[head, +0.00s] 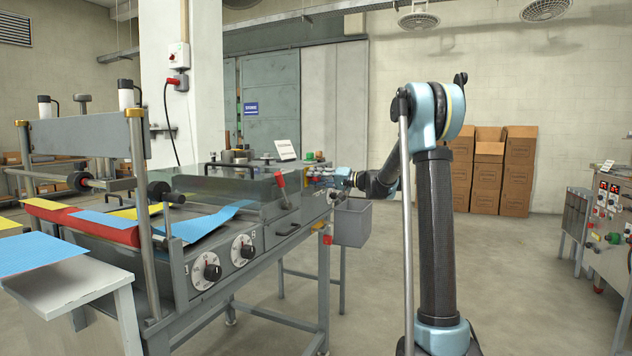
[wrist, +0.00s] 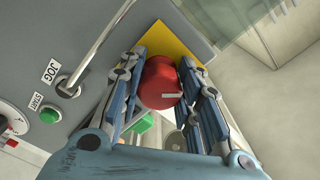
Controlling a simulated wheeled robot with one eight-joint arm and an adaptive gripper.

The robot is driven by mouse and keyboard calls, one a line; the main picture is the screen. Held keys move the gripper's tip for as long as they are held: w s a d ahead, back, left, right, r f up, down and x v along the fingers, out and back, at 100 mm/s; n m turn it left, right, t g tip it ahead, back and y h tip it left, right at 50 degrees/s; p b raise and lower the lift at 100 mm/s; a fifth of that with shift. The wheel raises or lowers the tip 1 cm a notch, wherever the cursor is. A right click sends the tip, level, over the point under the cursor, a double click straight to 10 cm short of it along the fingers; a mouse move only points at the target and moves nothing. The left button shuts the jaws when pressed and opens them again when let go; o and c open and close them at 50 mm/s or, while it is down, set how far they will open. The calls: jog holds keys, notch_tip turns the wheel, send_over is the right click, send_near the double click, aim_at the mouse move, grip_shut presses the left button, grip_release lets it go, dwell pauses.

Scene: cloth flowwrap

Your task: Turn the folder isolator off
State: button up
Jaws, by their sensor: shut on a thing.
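A round red knob (wrist: 160,84) on a yellow plate (wrist: 173,40) sits on the grey machine panel in the wrist view; it looks like the isolator, though I see no label naming it. A short pale mark shows on its face. My gripper (wrist: 163,88) has its two blue fingers on either side of the knob, shut on it. In the head view my gripper (head: 330,178) is at the far right end of the folding machine (head: 285,228), and the knob cannot be made out behind the fingers.
Beside the knob are a green START button (wrist: 50,114) and a metal lever (wrist: 68,86) near a JOG label. A grey bin (head: 352,223) hangs just below my gripper. Cardboard boxes (head: 488,170) stand at the back wall. The floor right of the machine is open.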

jog(key=shift+f, duration=0.1)
jog(key=o, duration=1.1)
jog(key=shift+w, duration=0.1)
jog(key=v, duration=1.2)
